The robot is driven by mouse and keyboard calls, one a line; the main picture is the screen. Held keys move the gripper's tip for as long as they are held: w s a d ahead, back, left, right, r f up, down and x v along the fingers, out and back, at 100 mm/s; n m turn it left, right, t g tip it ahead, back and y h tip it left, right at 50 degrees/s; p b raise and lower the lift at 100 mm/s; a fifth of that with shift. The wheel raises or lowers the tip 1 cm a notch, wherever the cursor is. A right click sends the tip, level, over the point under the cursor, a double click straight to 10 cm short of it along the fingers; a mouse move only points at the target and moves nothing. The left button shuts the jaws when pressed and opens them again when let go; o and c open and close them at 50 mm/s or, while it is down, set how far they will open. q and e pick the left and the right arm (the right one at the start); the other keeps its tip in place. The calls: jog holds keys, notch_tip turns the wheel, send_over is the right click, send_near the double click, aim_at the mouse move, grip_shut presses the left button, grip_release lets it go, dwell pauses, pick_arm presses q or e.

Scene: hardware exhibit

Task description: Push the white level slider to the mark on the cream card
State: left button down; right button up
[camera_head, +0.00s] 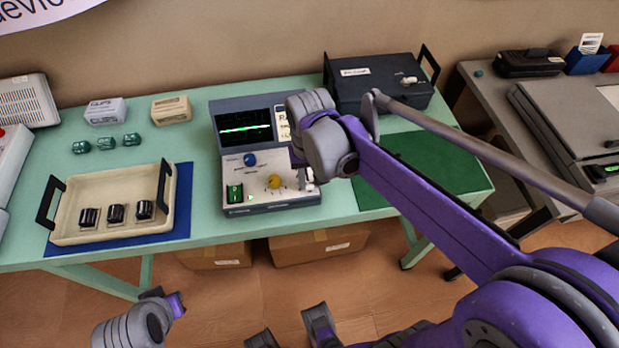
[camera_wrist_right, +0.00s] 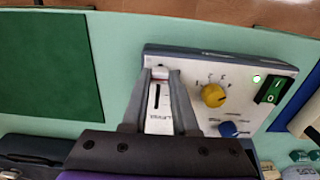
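The console (camera_head: 248,196) stands on the green table, with a green trace on its screen and a cream card (camera_head: 283,125) beside the screen, partly covered by my right arm. The white level slider (camera_wrist_right: 160,72) sits at the console's front-edge end of its black slot (camera_wrist_right: 157,96), on a white strip marked LEVEL. My right gripper (camera_wrist_right: 160,78) reaches down over the strip, one fingertip on each side of the slider. The gap is narrow; whether the fingers touch the slider is unclear. The card's mark is not readable. Part of my left arm shows at lower left, without its gripper.
Beside the slider are a yellow knob (camera_head: 273,181), a blue knob (camera_head: 250,159) and a green rocker switch (camera_head: 235,193). A cream tray (camera_head: 75,199) stands left, a black case (camera_head: 378,92) behind right. The green mat (camera_head: 440,160) is bare where visible.

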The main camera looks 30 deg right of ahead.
grip_shut()
dwell(1.0)
